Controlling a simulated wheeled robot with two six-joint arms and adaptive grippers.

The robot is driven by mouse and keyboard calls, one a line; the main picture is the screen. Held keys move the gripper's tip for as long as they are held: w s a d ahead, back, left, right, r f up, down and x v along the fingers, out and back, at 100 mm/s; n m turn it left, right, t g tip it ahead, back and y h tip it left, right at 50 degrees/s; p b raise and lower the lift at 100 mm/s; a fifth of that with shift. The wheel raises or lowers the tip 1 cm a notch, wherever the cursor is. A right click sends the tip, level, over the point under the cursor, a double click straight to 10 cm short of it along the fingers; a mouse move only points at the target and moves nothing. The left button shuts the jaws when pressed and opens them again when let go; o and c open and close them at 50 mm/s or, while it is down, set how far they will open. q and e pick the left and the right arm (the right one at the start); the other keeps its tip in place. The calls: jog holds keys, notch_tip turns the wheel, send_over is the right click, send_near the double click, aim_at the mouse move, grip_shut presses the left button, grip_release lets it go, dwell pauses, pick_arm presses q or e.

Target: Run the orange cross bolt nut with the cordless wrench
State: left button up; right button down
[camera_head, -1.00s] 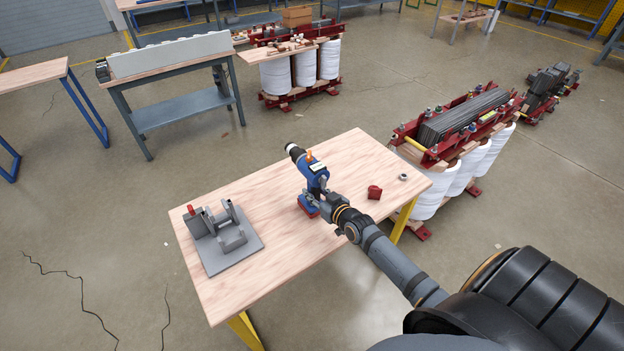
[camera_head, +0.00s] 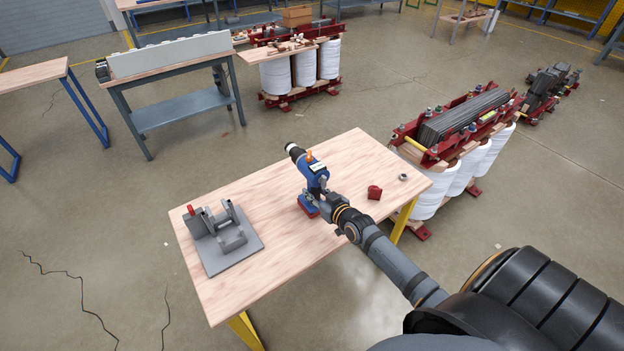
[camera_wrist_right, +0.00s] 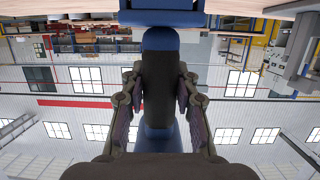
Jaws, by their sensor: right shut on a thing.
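The cordless wrench (camera_head: 314,178) is blue and black with a red base and a dark nose ending in a pale tip. It is upright over the middle of the wooden table (camera_head: 270,270); I cannot tell if its base touches the wood. My right gripper (camera_head: 327,203) is shut on its handle. In the right wrist view the black and blue handle (camera_wrist_right: 158,85) sits between the two fingers (camera_wrist_right: 160,105). A small orange piece (camera_head: 310,156) shows at the top of the wrench; I cannot tell if it is separate. No orange cross bolt nut is clearly identifiable. My left gripper is out of view.
A grey fixture (camera_head: 217,262) with a red-topped part stands at the table's left. A red block (camera_head: 374,192) and a small metal ring (camera_head: 403,177) lie at its right. A red-framed transformer core (camera_head: 440,153) with white coils stands beyond the right edge.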

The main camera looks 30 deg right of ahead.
aim_at(314, 180)
jog(key=shift+r+p, duration=2.35)
jog(key=shift+r, duration=0.35)
jog(key=shift+w+f, duration=0.1)
